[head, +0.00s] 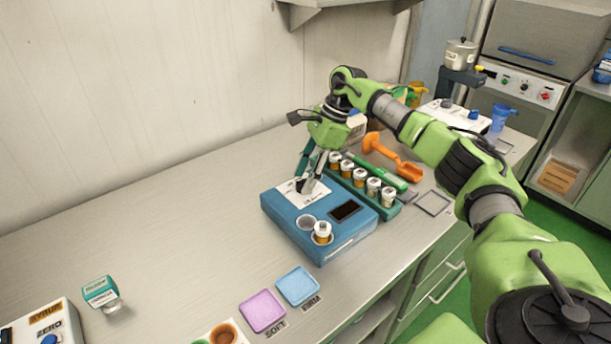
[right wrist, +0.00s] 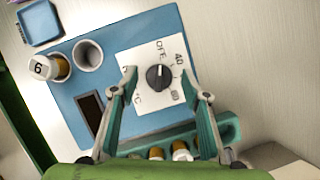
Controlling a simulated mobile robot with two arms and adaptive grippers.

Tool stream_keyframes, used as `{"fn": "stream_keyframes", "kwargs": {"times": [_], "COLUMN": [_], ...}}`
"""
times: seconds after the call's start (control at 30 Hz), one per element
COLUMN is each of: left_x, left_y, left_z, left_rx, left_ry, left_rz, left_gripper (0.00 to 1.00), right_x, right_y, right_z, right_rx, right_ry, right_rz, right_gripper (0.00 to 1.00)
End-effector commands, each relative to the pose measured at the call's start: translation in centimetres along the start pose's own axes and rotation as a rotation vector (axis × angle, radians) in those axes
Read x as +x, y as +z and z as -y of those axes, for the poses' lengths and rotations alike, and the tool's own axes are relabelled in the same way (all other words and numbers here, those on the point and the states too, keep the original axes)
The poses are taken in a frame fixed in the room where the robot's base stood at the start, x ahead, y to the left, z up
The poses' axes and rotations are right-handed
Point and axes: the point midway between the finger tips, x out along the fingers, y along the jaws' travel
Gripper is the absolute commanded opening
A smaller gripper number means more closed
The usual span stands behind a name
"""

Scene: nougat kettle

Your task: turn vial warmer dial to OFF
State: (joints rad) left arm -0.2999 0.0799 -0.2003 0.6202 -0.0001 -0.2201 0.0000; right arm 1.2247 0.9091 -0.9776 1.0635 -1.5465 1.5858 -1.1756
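The blue vial warmer (head: 272,213) stands on the counter in the middle of the head view. Its black dial (right wrist: 158,77) sits on a white label plate (right wrist: 138,57) marked OFF, 40 and other numbers. In the right wrist view the dial's light pointer line is turned toward the top, close to the OFF lettering; its exact setting is hard to read. My right gripper (right wrist: 164,82) is over the dial with its fingers spread on either side, apart from the dial in that view. In the head view the right gripper (head: 308,180) partly hides the dial. My left gripper is not in view.
A capped vial (head: 322,233) sits in the warmer beside an empty well (head: 307,222). A green rack (head: 390,211) with several vials stands close behind. An orange scoop (head: 408,171) lies farther back.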

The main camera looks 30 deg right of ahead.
Motion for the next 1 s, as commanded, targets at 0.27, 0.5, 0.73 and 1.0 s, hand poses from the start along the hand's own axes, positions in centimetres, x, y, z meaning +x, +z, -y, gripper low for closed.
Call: {"fn": "stream_keyframes", "kwargs": {"times": [0.27,0.5,0.73,1.0], "left_x": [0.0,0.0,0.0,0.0], "left_y": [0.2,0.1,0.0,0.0], "left_z": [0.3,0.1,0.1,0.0], "left_rx": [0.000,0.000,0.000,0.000], "left_ry": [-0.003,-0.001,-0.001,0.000], "left_rz": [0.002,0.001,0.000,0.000], "left_gripper": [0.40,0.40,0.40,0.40], "right_x": [-0.1,-3.5,-8.5,-11.7], "right_y": [0.0,0.0,0.0,0.0], "right_z": [0.0,0.1,0.1,0.0], "right_rx": [0.001,0.001,0.002,0.001], "right_ry": [0.002,-0.002,-0.002,0.000], "right_rz": [0.000,0.001,0.001,0.001], "right_gripper": [0.42,0.42,0.42,0.42]}}
